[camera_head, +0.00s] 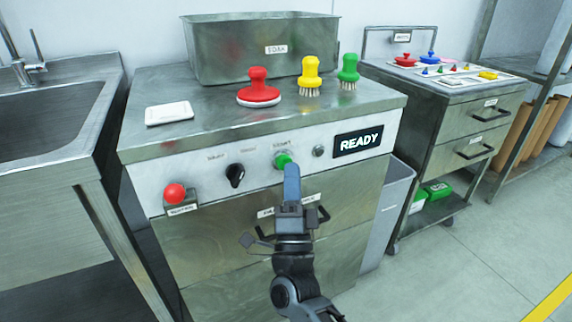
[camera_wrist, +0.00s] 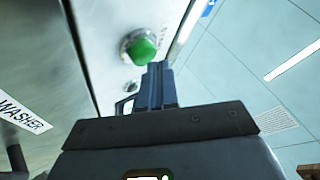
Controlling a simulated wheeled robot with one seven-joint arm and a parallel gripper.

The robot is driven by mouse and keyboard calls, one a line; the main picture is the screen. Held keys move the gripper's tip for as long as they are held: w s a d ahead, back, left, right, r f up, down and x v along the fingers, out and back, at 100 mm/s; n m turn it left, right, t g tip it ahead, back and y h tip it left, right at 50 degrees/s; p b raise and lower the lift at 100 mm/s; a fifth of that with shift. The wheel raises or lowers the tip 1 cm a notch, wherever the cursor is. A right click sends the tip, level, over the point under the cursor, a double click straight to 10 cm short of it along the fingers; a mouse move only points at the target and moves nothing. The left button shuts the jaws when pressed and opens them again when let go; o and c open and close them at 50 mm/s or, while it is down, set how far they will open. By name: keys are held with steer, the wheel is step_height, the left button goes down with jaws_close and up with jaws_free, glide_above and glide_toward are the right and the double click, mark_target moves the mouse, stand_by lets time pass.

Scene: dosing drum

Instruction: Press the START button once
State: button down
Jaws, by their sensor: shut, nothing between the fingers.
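The green button (camera_head: 283,161) sits in a round metal ring on the machine's front panel (camera_head: 215,172); the small label above it is too blurred to read. The button also shows in the wrist view (camera_wrist: 142,48), just above and left of the fingertips. My gripper (camera_head: 291,168) is shut and empty, its fingers pointing at the panel. In the head view its tips overlap the lower right edge of the button. I cannot tell whether they touch it. The display (camera_head: 358,141) to the right reads READY.
A black knob (camera_head: 235,175) and a red mushroom button (camera_head: 175,193) are left of the green button, a small round metal part (camera_head: 318,151) right of it. Brushes and a metal bin (camera_head: 262,50) stand on top. A drawer handle (camera_head: 322,215) lies below the panel.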

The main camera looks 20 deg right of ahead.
steer(key=shift+w+b, duration=0.35)
steer(key=shift+w, duration=0.15)
stand_by(0.6)
steer(key=shift+s, duration=0.95)
steer(key=shift+p, duration=0.3)
steer(key=s+p, duration=0.1)
steer(key=s, duration=0.4)
stand_by(0.7)
